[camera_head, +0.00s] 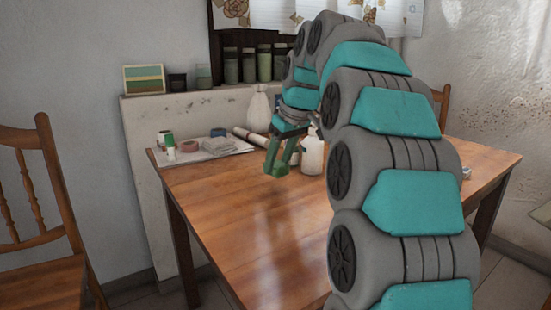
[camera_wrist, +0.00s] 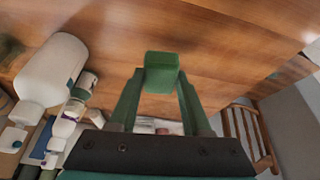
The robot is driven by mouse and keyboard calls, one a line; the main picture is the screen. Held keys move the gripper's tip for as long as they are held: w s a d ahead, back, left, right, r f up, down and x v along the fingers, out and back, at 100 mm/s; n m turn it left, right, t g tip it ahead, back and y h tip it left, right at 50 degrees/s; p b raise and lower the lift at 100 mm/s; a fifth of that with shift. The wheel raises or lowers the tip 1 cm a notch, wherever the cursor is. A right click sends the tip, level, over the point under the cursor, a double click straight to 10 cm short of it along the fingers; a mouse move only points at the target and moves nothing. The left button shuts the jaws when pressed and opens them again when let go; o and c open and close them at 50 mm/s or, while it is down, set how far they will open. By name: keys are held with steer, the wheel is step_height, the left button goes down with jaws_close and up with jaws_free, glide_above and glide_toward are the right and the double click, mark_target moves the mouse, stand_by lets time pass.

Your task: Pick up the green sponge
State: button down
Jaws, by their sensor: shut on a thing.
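The green sponge (camera_wrist: 161,72) is a small green block between the two fingertips of my gripper (camera_wrist: 158,88) in the wrist view. My gripper is shut on it, with a finger against each side. In the head view, my gripper (camera_head: 277,166) is over the far part of the wooden table, and the green there blends with the fingers. A blurred dark reflection on the tabletop lies below it. The sponge seems held above the table; the exact height I cannot tell.
A white bottle (camera_head: 312,154) stands just right of my gripper on the wooden table (camera_head: 235,215). A tray (camera_head: 190,157) with a folded cloth, tape rolls and small bottles lies at the back left. Jars line the ledge behind. The table's front left is clear. A chair (camera_head: 40,215) stands left.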

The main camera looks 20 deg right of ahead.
steer(key=shift+s+a+r, duration=0.1)
steer(key=shift+s+a, duration=0.2)
steer(key=shift+s, duration=0.9)
steer(key=shift+s+a+r, duration=0.15)
steer(key=shift+s+a, duration=0.15)
steer(key=shift+s, duration=0.85)
steer(key=shift+s+a+r, duration=0.1)
steer(key=shift+s+a, duration=0.2)
steer(key=shift+s, duration=0.9)
